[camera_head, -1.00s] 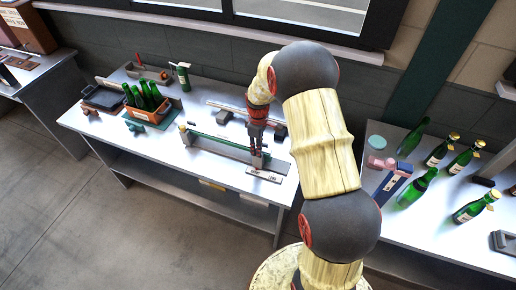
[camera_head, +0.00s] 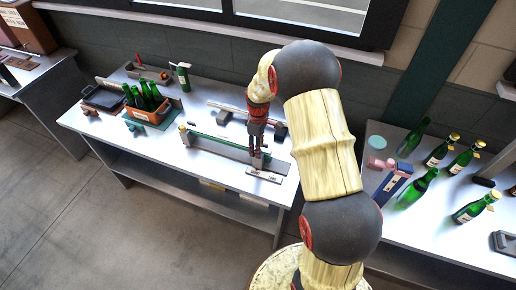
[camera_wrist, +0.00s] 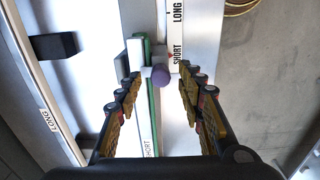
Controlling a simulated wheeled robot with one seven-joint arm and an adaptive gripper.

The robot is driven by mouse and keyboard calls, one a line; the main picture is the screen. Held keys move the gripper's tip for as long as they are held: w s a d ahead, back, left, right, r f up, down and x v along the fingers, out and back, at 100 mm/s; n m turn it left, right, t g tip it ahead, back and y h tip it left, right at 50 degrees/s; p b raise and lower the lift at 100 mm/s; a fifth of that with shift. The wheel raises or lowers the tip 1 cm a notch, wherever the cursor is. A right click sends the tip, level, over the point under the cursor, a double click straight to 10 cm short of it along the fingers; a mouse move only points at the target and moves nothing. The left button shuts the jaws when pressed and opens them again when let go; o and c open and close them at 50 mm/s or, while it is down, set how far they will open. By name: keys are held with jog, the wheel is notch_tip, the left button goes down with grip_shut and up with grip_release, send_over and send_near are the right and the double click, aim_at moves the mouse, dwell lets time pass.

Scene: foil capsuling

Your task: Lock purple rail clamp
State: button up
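The purple rail clamp knob (camera_wrist: 161,77) shows in the wrist view, beside a white block (camera_wrist: 137,54) on the green-edged rail (camera_wrist: 153,110). My gripper (camera_wrist: 159,80) is open. Its two fingers stand apart, one on each side of the knob, with visible gaps. In the head view my gripper (camera_head: 257,160) points down over the right end of the green rail (camera_head: 215,143). The purple knob cannot be made out there, as my gripper covers that spot. The clamp's lock state cannot be told.
A label plate (camera_wrist: 176,30) reading SHORT and LONG runs along the rail. A second, grey rail (camera_head: 232,109) with dark end blocks lies behind. An orange crate (camera_head: 150,108) of green bottles stands left. More bottles (camera_head: 420,186) stand on the right table.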

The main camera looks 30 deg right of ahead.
notch_tip(320, 180, up, 11)
dwell(0.3)
dwell(0.5)
